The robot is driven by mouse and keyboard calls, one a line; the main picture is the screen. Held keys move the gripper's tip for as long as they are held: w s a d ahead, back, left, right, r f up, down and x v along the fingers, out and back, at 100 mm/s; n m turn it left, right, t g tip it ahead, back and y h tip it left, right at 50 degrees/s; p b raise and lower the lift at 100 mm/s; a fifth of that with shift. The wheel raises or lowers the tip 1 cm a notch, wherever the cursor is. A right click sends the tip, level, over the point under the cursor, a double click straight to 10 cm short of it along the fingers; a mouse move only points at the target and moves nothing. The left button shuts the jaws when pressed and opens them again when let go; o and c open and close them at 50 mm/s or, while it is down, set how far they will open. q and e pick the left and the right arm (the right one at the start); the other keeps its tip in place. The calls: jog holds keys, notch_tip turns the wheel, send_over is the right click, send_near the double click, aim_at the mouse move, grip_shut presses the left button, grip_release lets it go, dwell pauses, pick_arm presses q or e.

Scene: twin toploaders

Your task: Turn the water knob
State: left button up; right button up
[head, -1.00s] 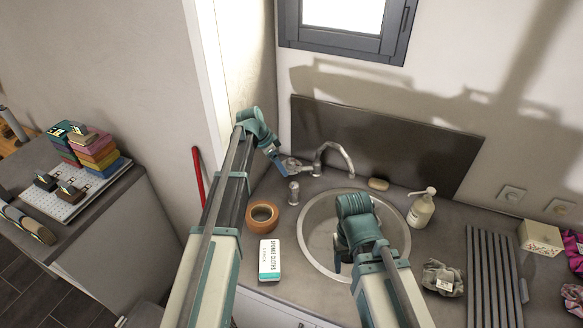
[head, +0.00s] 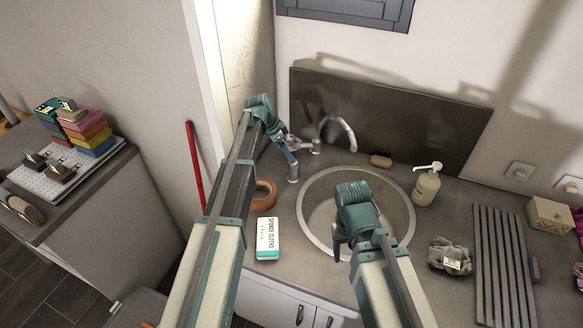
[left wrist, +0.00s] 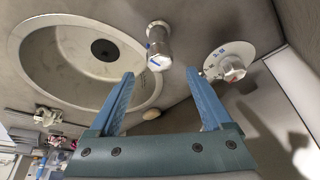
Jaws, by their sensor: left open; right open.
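In the left wrist view a round pale plate with red and blue marks carries a small metal knob (left wrist: 233,70), just beyond the right fingertip. A chrome post (left wrist: 158,48) stands between the plate and the sink, ahead of the gap between the fingers; it also shows in the head view (head: 293,172). My left gripper (head: 289,153) is open with nothing between its fingers, close to the curved faucet (head: 338,125). In the head view my left gripper and arm partly hide the knob area. My right gripper (head: 339,247) is open over the sink.
The round sink (head: 402,222) lies right of the post. A tape roll (head: 265,193) and sponge-cloth box (head: 267,238) lie left of it. A soap bottle (head: 427,185), crumpled cloth (head: 449,257) and ribbed rack (head: 500,260) stand right. A dark backsplash (head: 400,115) rises behind.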

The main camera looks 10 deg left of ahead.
pick_arm(q)
jog(key=b+x, duration=0.4)
jog(key=x, duration=0.1)
jog(key=shift+w+d+f, duration=0.1)
jog(key=shift+d+f, duration=0.05)
jog(key=shift+f, duration=0.15)
pick_arm(e)
notch_tip(320, 180, down, 5)
jog(key=shift+f, duration=0.1)
pick_arm(q)
grip_shut()
jog(key=shift+n, duration=0.3)
jog(key=n+t+y, duration=0.1)
jog(key=n, duration=0.2)
jog(key=shift+d+n, duration=0.1)
jog(key=shift+n, duration=0.2)
jog(key=n+y, duration=0.1)
jog(key=n, duration=0.1)
jog(key=n+t, duration=0.1)
jog(key=n, duration=0.1)
jog(key=shift+n+y, duration=0.3)
jog(key=shift+y, duration=0.1)
jog(key=shift+n, duration=0.3)
